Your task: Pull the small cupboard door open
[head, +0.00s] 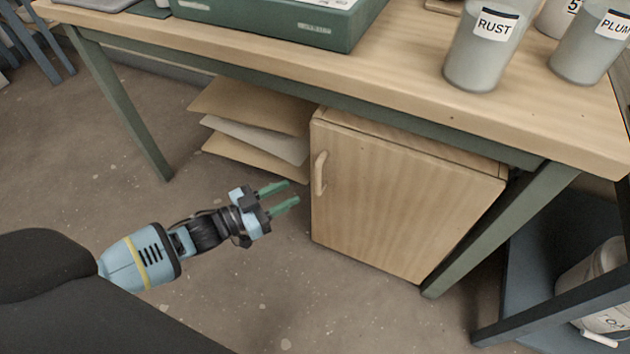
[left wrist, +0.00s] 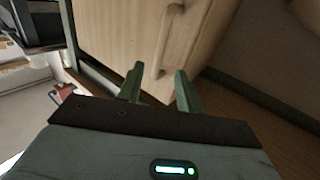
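The small wooden cupboard door (head: 395,195) is shut, on a cupboard standing on the floor under the table. Its upright wooden handle (head: 320,173) is on the door's left edge. In the head view my left gripper (head: 283,195) is left of the handle and a little lower, apart from it, with its two green fingers spread and nothing between them. In the left wrist view, the door (left wrist: 130,35) fills the upper middle, and the handle (left wrist: 170,35) lies beyond the gap between the open fingers (left wrist: 158,82). My right gripper is not in view.
The wooden table (head: 420,115) stands above the cupboard, with a green table leg (head: 500,230) in front of its right side. Stacked boards (head: 255,120) lie left of it. Buckets (head: 483,50) stand on the table. The floor (head: 330,290) before the door is clear.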

